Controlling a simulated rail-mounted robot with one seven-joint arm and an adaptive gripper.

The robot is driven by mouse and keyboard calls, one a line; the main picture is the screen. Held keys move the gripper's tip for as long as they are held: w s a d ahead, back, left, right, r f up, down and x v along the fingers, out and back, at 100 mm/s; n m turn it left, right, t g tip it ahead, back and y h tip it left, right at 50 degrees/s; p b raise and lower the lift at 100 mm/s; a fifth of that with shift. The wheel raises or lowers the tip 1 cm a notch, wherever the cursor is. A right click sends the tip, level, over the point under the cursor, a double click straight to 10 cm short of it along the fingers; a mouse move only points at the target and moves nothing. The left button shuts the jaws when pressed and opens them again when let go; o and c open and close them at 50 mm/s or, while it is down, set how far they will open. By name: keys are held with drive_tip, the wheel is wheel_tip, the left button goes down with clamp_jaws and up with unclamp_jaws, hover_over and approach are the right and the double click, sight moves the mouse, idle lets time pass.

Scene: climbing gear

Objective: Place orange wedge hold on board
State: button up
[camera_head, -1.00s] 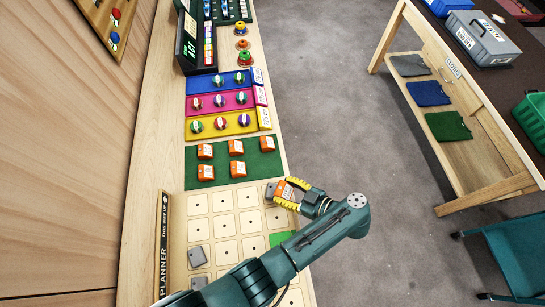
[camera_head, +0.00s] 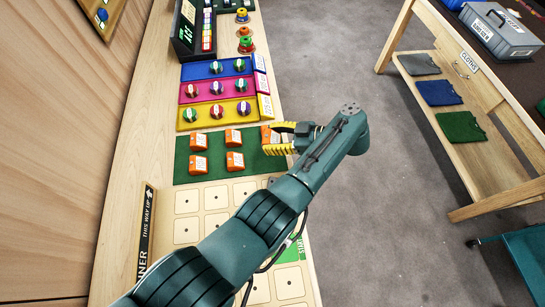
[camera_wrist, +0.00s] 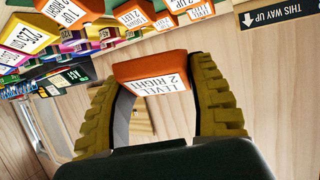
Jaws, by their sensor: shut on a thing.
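My gripper (camera_head: 281,140) is shut on an orange wedge hold (camera_head: 269,135) at the right end of the green mat (camera_head: 182,171). In the wrist view, this hold (camera_wrist: 150,73) sits between both yellow fingers and its white label reads "LEVEL 2 RIGHT". I cannot tell whether it touches the mat. Several other orange wedge holds (camera_head: 233,137) stand on the mat to its left. The board (camera_head: 202,213), with pale square tiles, lies nearer than the mat. My arm hides much of its middle and right. A small grey piece (camera_head: 271,182) shows at its far right corner.
Blue, magenta and yellow trays (camera_head: 171,114) with round knobs lie beyond the mat. A dark "THIS WAY UP" strip (camera_head: 147,222) lies left of the board. A wooden side table (camera_head: 475,185) stands at the right, across open grey floor.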

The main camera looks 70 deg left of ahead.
sight(272, 158)
wheel_tip(272, 158, down, 10)
drive_tip(key=b, duration=0.9)
drive_tip(key=shift+r, duration=0.15)
drive_tip(key=shift+r+p, duration=0.2)
drive_tip(key=shift+p, duration=0.1)
drive_tip(key=o, duration=1.2)
drive_tip(key=shift+c, duration=0.2)
drive_tip(key=shift+f+b, duration=0.4)
drive_tip(key=v, duration=0.3)
drive_tip(key=shift+b, duration=0.35)
drive_tip(key=shift+w+d+r+b, duration=0.1)
drive_tip(key=shift+w+d+b, duration=0.05)
drive_tip(key=shift+w+b, duration=0.3)
drive_tip(key=shift+w+d+r+b, duration=0.2)
drive_tip(key=shift+d+r+b, duration=0.15)
drive_tip(key=shift+b, duration=0.2)
drive_tip(key=shift+w+r, duration=0.1)
drive_tip(key=shift+r, duration=0.05)
drive_tip(key=shift+c, duration=1.1)
